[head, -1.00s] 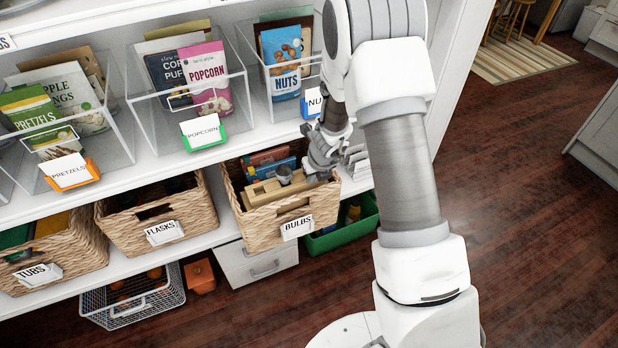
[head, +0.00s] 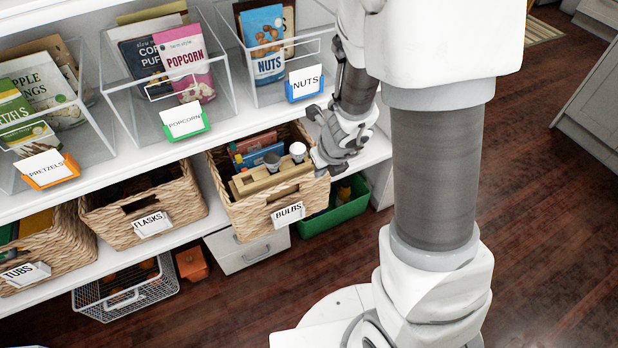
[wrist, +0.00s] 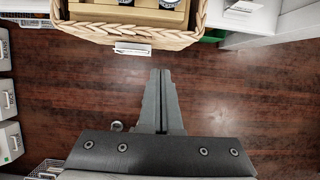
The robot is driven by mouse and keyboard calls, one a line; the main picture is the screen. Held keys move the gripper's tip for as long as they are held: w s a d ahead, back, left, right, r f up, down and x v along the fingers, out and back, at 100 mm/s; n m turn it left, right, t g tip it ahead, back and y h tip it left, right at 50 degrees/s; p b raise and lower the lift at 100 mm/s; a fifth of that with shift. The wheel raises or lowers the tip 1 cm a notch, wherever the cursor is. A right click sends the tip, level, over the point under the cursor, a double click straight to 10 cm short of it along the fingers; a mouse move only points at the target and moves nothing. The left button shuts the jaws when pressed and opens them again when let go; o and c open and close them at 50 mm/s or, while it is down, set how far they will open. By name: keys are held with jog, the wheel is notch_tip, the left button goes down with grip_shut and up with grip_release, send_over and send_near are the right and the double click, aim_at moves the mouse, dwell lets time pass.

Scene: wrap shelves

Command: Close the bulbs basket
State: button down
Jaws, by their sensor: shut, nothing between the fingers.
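The bulbs basket (head: 245,212) is a wicker basket on the lower shelf, sticking out past the shelf's front edge. Its BULBS label (head: 288,214) hangs on the front. Inside are a wooden block, boxes and two bulb-like items with round white tops. My gripper (head: 322,170) shows at the basket's right side in the head view, its fingertips hard to make out. In the wrist view the closed, empty fingers (wrist: 160,72) point at the basket's front wall (wrist: 90,34), just short of the label (wrist: 132,48). The fingers look apart from the wicker.
The flasks basket (head: 125,228) stands to the left on the same shelf. Clear bins with snack packets stand on the shelf above, including the NUTS bin (head: 285,60). A green bin (head: 335,210) and a white drawer (head: 245,252) are below. Open wooden floor (wrist: 240,90) lies in front.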

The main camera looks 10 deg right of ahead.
aim_at(309, 180)
jog(key=shift+w+a+r+b+x, duration=0.15)
jog(key=shift+b+x, duration=0.9)
jog(key=shift+x, duration=0.8)
jog(key=shift+w+a+b+x, duration=0.15)
jog(key=shift+b+x, duration=0.85)
jog(key=shift+x, duration=0.9)
jog(key=shift+w+a+r+b+x, duration=0.15)
jog(key=shift+b+x, duration=0.9)
jog(key=shift+x, duration=0.8)
jog(key=shift+d+f, duration=0.1)
